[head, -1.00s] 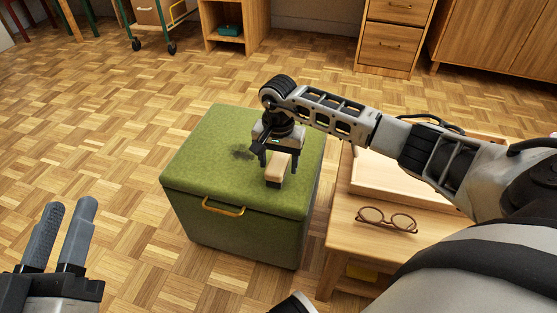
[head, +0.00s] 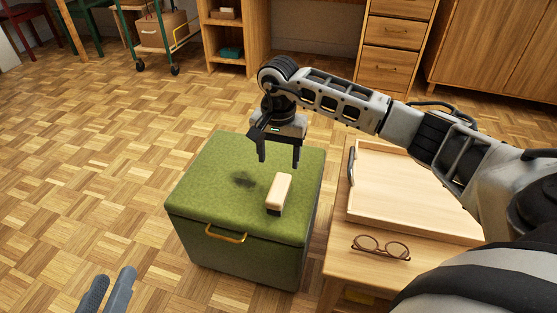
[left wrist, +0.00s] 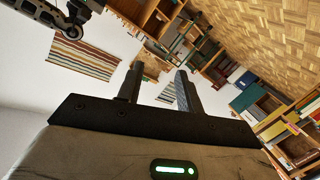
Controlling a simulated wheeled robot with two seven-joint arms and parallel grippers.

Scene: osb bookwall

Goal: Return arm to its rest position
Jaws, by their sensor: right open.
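My right gripper (head: 280,164) is open and empty above the green storage ottoman (head: 205,200). Its fingertips are apart from a wooden-backed brush (head: 281,188) with a dark underside, which lies on the ottoman's top just below them. A dark patch (head: 243,180) shows on the ottoman's top to the left of the brush. My left gripper (head: 112,275) shows only its fingers at the lower left of the head view, over the floor. In the left wrist view, the left fingers (left wrist: 158,82) stand apart with nothing between them.
A wooden table (head: 340,237) stands right of the ottoman, under my right arm. It bears a wooden tray (head: 410,190) and brown glasses (head: 381,248). Drawers (head: 397,38), a shelf unit (head: 243,65) and a wheeled cart (head: 146,40) stand at the back. The floor at left is clear.

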